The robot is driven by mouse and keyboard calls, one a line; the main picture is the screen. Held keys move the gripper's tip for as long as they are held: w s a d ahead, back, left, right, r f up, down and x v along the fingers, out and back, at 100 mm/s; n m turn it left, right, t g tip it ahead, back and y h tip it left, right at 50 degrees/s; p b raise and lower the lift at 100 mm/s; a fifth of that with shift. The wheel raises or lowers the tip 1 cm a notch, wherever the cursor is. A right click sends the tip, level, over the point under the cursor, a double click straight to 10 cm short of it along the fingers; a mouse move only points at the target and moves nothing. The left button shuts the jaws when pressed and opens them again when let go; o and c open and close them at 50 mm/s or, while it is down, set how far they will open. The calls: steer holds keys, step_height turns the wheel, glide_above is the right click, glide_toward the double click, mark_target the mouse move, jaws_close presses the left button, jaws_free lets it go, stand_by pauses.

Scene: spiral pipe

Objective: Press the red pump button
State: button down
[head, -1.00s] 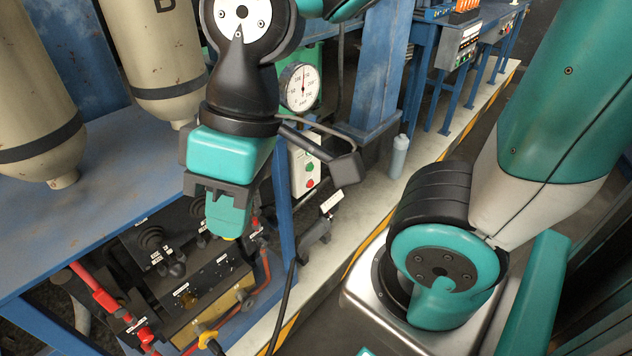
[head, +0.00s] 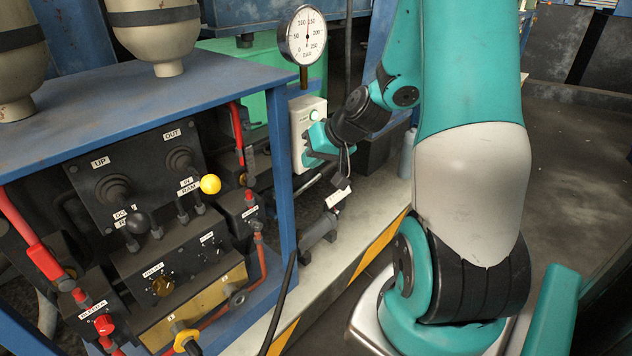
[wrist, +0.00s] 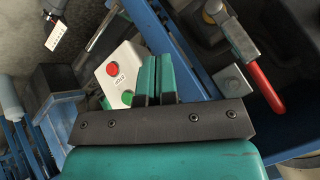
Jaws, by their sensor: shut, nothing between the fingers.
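The white pump box (head: 299,126) is on the blue bench's right side, below the gauge. In the wrist view the box (wrist: 126,58) shows a red button (wrist: 113,69) and a green button (wrist: 127,97). In the head view the red button is not visible; my gripper (head: 308,156) covers the lower part of the box. My gripper's teal fingers (wrist: 157,60) are shut together and empty. In the wrist view they are beside the red button, to its right; I cannot tell whether they touch the box.
A round gauge (head: 303,35) stands above the box. The blue bench (head: 110,118) with its black lever panel (head: 140,170) and red pipes is to the left. A red-handled valve (wrist: 262,85) is right of my fingers in the wrist view. Open floor (head: 570,170) lies right.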

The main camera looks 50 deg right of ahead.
steer(key=s+d+f+m+t+h+b, duration=0.1)
steer(key=s+d+f+m+h+b, duration=0.2)
steer(key=d+f, duration=0.6)
steer(key=shift+s+d+f+m, duration=0.15)
steer(key=shift+s+d+m, duration=0.25)
steer(key=shift+d, duration=0.65)
steer(key=shift+w, duration=0.1)
steer(key=w+p, duration=0.1)
steer(key=w, duration=0.7)
steer(key=shift+w, duration=0.25)
steer(key=shift+w, duration=0.1)
stand_by(0.5)
steer(key=shift+w+p, duration=0.35)
